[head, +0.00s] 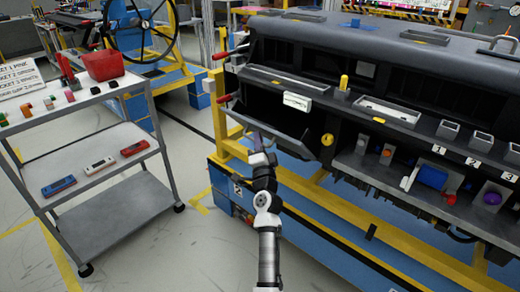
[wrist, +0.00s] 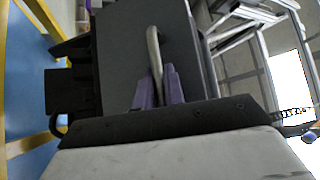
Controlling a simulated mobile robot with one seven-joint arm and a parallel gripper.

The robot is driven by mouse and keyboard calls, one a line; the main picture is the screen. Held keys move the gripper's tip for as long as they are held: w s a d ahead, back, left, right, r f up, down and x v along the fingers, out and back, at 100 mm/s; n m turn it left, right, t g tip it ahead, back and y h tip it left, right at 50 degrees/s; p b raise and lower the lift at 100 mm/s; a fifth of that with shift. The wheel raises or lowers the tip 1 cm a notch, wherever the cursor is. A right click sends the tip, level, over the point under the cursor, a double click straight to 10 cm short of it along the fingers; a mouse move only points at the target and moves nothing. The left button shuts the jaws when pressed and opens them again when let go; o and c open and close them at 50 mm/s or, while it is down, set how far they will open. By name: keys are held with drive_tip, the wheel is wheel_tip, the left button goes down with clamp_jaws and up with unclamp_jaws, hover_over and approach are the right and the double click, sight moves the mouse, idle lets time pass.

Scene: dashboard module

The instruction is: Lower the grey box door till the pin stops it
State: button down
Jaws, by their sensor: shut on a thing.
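The grey box door (head: 296,128) is a dark flat panel at the open left end of the dashboard module. It stands tilted outward below the dark opening. In the wrist view the door (wrist: 115,45) fills the upper middle, with a pale bar handle (wrist: 153,45) on its face. My gripper (head: 262,150) is at the door's outer side in the head view. In the wrist view its purple fingers (wrist: 158,88) are closed on either side of the handle. A yellow round knob (head: 327,140) is just right of the door; I cannot tell whether it is the pin.
The dashboard module (head: 400,45) rests on a blue and yellow frame (head: 350,225). Red-tipped levers (head: 224,98) stick out at its left end. A grey cart (head: 100,205) with small parts and a red bin (head: 103,65) stands at left. Floor between cart and frame is clear.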

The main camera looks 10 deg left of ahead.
drive_tip(key=shift+a+f, duration=0.1)
drive_tip(key=shift+f, duration=0.15)
drive_tip(key=c, duration=1.7)
unclamp_jaws()
drive_tip(key=shift+s, duration=0.1)
drive_tip(key=shift+o, duration=1.1)
drive_tip(key=shift+s, duration=0.1)
drive_tip(key=b+v, duration=0.3)
drive_tip(key=v, duration=1)
drive_tip(key=shift+s+b, duration=0.3)
drive_tip(key=shift+b, duration=0.05)
drive_tip(key=shift+f, duration=0.15)
